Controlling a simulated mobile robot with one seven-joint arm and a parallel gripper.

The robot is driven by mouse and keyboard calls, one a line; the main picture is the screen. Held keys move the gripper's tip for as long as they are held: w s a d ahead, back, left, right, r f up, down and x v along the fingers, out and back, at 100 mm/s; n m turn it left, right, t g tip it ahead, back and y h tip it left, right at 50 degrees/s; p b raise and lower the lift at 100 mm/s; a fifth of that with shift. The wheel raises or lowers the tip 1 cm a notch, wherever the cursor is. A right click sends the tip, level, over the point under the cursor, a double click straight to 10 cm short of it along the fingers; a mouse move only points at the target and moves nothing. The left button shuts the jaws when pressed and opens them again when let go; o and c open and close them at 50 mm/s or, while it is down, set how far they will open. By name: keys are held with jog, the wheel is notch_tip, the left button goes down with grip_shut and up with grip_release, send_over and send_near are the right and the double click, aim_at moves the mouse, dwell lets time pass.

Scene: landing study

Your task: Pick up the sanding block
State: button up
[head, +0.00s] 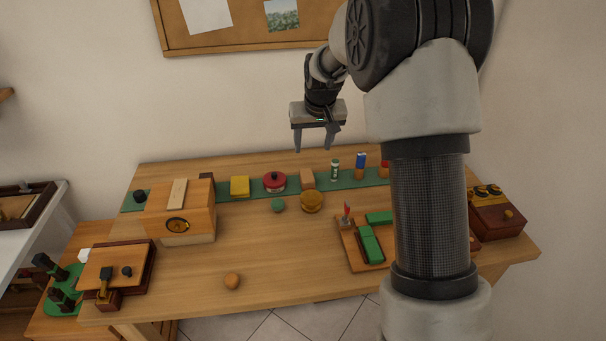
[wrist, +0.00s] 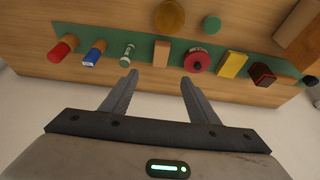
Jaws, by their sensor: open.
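A plain tan block (head: 307,178) stands on the green strip at the back of the table; it looks most like the sanding block, though I cannot be sure. In the wrist view the tan block (wrist: 161,53) is just beyond the fingertips, roughly centred between them. My gripper (head: 314,148) is open and empty, above the back of the table with fingers pointing down. In the wrist view my gripper (wrist: 159,78) shows both fingers apart with nothing between them. A dark red-brown block (wrist: 262,74) stands farther right on the strip.
A red lidded pot (head: 275,182) and a small green-and-white bottle (head: 334,170) flank the tan block. A yellow block (head: 239,186) and a blue-topped item (head: 360,165) stand farther out. A round amber thing (head: 311,201) sits in front. The table's middle front is mostly clear.

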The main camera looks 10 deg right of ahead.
send_near(307, 175)
jog(key=b+x, duration=0.1)
jog(key=x, duration=0.1)
jog(key=shift+d+f, duration=0.1)
jog(key=shift+f, duration=0.2)
jog(key=shift+b+x, duration=0.3)
jog(key=shift+x, duration=2.6)
jog(key=shift+w+r, duration=0.15)
jog(key=c, duration=1.1)
